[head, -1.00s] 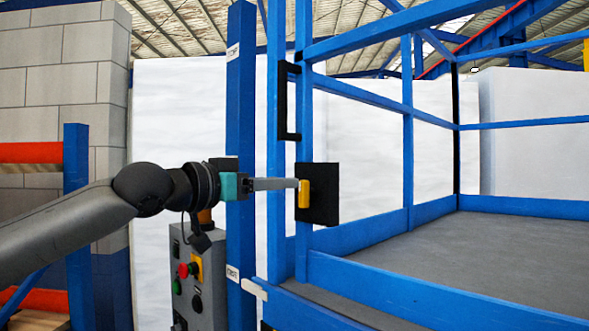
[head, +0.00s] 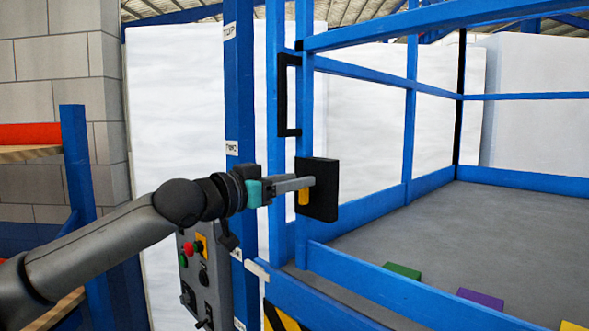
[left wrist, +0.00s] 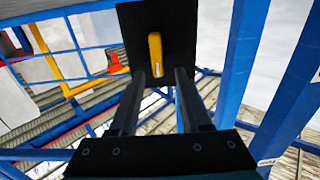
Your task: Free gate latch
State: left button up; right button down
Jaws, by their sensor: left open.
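The gate latch is a short yellow lever (head: 303,198) on a square black plate (head: 326,190), fixed to a blue post of the gate frame. The lever hangs roughly upright. My left gripper (head: 311,181) is open, and its grey fingers cross in front of the lever's upper part in the head view. In the left wrist view the yellow lever (left wrist: 155,55) shows just beyond and between the two open fingertips (left wrist: 159,76), with the black plate (left wrist: 184,28) behind it. Contact cannot be told. My right gripper is not in view.
A black pull handle (head: 282,95) sits on the blue frame above the latch. A grey control box (head: 203,275) with buttons hangs below my arm. Blue rails (head: 385,290) enclose a grey floor (head: 430,235) with green, purple and yellow blocks (head: 402,270).

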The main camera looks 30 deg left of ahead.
pick_arm(q)
jog(key=shift+w+d, duration=0.15)
grip_shut()
dwell(0.4)
